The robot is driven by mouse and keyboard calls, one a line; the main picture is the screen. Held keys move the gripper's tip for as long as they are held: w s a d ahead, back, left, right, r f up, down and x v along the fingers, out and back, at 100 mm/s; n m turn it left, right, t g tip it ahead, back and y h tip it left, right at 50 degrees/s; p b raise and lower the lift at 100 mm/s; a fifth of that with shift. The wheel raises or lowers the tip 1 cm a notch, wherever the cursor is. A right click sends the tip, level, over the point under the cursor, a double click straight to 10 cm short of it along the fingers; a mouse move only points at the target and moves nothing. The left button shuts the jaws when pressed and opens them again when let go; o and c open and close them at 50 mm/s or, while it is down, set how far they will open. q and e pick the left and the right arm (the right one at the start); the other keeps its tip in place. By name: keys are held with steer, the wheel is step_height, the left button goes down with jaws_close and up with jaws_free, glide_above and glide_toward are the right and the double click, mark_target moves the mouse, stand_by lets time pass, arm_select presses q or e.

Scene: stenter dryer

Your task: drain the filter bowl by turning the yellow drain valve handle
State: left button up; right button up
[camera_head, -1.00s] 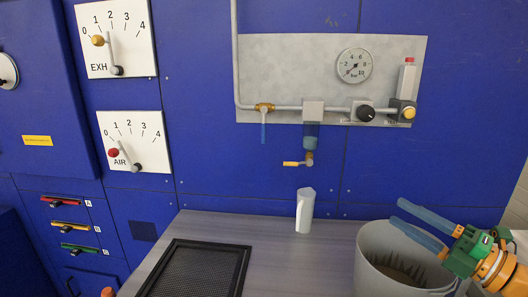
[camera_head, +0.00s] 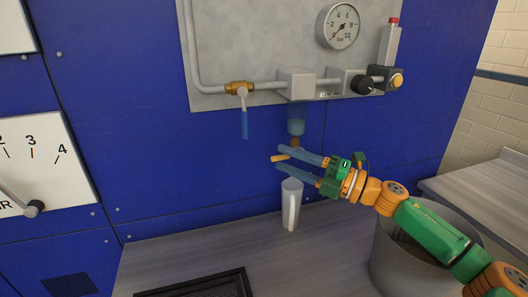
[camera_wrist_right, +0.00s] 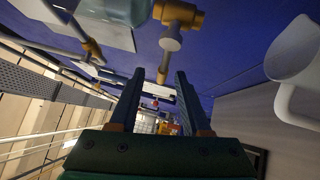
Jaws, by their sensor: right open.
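The filter bowl (camera_head: 296,122), a bluish clear cup, hangs under the grey regulator block on the wall panel. The yellow drain valve handle (camera_head: 281,158) sticks out to the left below it. My right gripper (camera_head: 279,157) is open, its two blue fingers pointing left, one above and one below the handle in the head view. In the right wrist view the handle (camera_wrist_right: 164,71) shows between the fingers, below the brass valve body (camera_wrist_right: 183,14). I cannot tell whether a finger touches it. My left gripper is not in view.
A white jug (camera_head: 291,206) stands on the bench just below my right gripper. A grey bin (camera_head: 385,262) stands at the right, under my right arm. A blue-handled valve (camera_head: 244,122) hangs left of the bowl. A black mesh tray (camera_head: 215,287) lies at the front.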

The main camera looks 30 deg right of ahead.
mark_target(284, 156)
steer(key=x, duration=0.3)
steer(key=shift+w+a+b, duration=0.1)
steer(key=shift+w+b, duration=0.05)
steer(key=shift+b, duration=0.15)
steer(key=shift+w+a+r+p, duration=0.15)
steer(key=shift+w+r+p, duration=0.3)
steer(key=shift+p, duration=0.8)
steer(key=shift+w+a+f, duration=0.35)
steer(key=shift+w+a, duration=0.05)
steer(key=shift+w, duration=0.1)
jaws_close()
